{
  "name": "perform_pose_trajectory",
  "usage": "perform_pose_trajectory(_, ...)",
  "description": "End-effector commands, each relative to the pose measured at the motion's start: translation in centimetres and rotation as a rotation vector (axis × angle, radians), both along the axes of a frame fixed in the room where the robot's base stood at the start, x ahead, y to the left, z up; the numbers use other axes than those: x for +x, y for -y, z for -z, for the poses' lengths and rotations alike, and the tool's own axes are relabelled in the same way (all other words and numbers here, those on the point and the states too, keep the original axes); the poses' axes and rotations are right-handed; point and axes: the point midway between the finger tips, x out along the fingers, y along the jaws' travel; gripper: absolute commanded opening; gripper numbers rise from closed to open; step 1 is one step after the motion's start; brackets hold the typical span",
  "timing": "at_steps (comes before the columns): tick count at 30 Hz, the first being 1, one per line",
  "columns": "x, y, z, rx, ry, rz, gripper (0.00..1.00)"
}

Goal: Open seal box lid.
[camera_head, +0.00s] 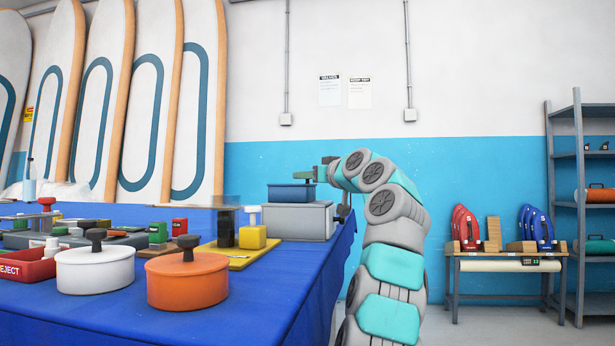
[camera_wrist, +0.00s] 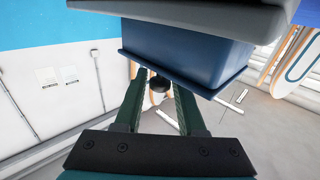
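A blue lid-like box (camera_head: 291,193) sits on a grey box (camera_head: 301,221) at the right end of the table. In the wrist view, which looks upside down, the blue part (camera_wrist: 185,58) and the grey box (camera_wrist: 215,14) fill the top. A dark round knob (camera_wrist: 158,88) shows between my fingertips. My gripper (camera_head: 305,174) is level just above the blue part, reaching in from the right. In the wrist view my gripper's (camera_wrist: 160,90) green fingers are apart on either side of the knob, with narrow gaps; contact is not clear.
An orange round pot (camera_head: 187,285) and a white one (camera_head: 95,273), both with dark knobs, stand at the table's front. A red reject tray (camera_head: 27,268) is at the left. A yellow block (camera_head: 252,237) stands left of the grey box. The blue-clothed table edge (camera_head: 318,283) lies beside my arm.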

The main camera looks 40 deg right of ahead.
Motion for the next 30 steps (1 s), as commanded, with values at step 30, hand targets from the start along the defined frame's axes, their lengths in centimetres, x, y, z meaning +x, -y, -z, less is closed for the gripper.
perform_pose_trajectory(30, 0.00, -0.01, 0.02, 0.000, -0.001, 0.000, 0.00)
